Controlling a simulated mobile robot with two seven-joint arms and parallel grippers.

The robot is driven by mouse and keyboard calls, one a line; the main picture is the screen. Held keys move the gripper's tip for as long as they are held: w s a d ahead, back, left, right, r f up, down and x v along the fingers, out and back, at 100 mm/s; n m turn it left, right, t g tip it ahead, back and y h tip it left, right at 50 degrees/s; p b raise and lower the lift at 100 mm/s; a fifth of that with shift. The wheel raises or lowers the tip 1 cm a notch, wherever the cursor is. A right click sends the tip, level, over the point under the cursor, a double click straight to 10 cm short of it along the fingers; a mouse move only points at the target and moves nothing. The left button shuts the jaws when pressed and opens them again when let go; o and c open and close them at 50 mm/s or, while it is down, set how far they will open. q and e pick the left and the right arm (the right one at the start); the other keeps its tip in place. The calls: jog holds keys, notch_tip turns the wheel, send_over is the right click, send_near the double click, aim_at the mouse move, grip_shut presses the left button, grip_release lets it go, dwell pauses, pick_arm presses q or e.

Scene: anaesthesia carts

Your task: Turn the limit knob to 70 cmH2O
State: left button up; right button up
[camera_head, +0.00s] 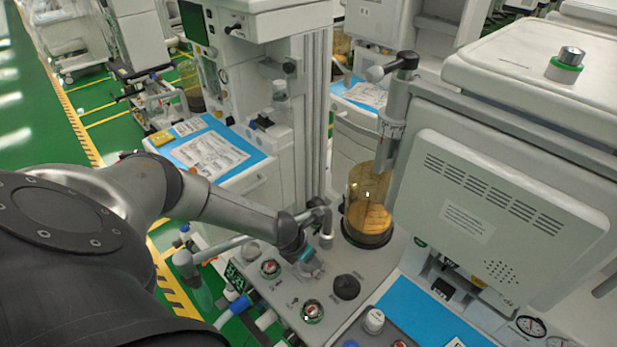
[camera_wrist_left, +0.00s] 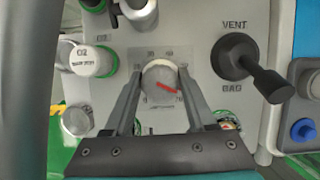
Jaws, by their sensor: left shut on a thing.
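The limit knob (camera_wrist_left: 158,84) is a round grey dial with a red pointer line, on a light grey panel in the left wrist view. Small numbers ring it. The red line points to the lower right, toward the mark that looks like 70. My left gripper (camera_wrist_left: 160,77) is shut on the knob, with one finger on each side. In the head view my left gripper (camera_head: 308,264) reaches down to the panel (camera_head: 328,272) and hides the knob. My right gripper is not in view.
A black VENT/BAG lever (camera_wrist_left: 234,57) stands right of the knob, and a white O2 knob (camera_wrist_left: 92,61) stands left. In the head view an amber canister (camera_head: 368,205) rises behind the gripper. A grey monitor housing (camera_head: 505,205) is at the right.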

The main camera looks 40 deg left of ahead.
pick_arm(q)
jog(key=shift+s+f, duration=0.1)
jog(key=shift+s, duration=0.05)
dwell(0.3)
jog(key=o, duration=1.4)
